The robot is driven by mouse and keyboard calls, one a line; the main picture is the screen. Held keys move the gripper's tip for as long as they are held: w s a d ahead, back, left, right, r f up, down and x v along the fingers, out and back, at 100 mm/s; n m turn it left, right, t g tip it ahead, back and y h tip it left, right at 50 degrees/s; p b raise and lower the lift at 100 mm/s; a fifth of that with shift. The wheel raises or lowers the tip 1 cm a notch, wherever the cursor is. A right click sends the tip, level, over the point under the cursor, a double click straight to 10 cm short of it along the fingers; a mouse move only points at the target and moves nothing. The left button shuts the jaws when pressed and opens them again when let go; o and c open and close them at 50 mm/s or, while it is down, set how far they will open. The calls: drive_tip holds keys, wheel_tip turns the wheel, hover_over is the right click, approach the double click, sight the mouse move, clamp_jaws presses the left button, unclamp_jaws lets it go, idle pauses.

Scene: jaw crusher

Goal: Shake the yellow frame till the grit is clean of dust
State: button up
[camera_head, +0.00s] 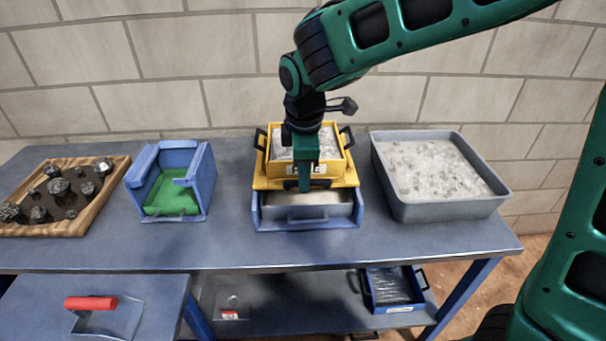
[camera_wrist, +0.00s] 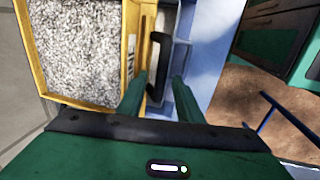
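The yellow frame (camera_head: 262,183) stands on a blue stand (camera_head: 258,222) at the middle of the bench, filled with pale grey grit (camera_head: 322,140). The grit also shows in the wrist view (camera_wrist: 85,45), grey and speckled. A grey metal drawer or pan (camera_head: 300,210) sits in the stand below the frame. My gripper (camera_head: 305,185) points down at the frame's front side. In the wrist view, my fingers (camera_wrist: 159,85) are apart, on either side of the frame's black front handle (camera_wrist: 158,60). Narrow gaps seem to show beside the handle; no firm contact is visible.
A grey tub (camera_head: 395,200) of pale dusty material stands close at the right. A blue box with a green floor (camera_head: 172,200) and a wooden tray (camera_head: 100,200) of dark rocks stand left. A blue-framed tray (camera_head: 390,287) lies on the lower shelf. A brick wall closes the back.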

drive_tip(key=shift+f, duration=0.25)
clamp_jaws()
drive_tip(key=s, duration=0.5)
drive_tip(key=shift+s+a, duration=0.1)
drive_tip(key=shift+s, duration=0.25)
unclamp_jaws()
wheel_tip(320, 180, up, 11)
drive_tip(key=s, duration=0.2)
drive_tip(key=shift+f, duration=0.15)
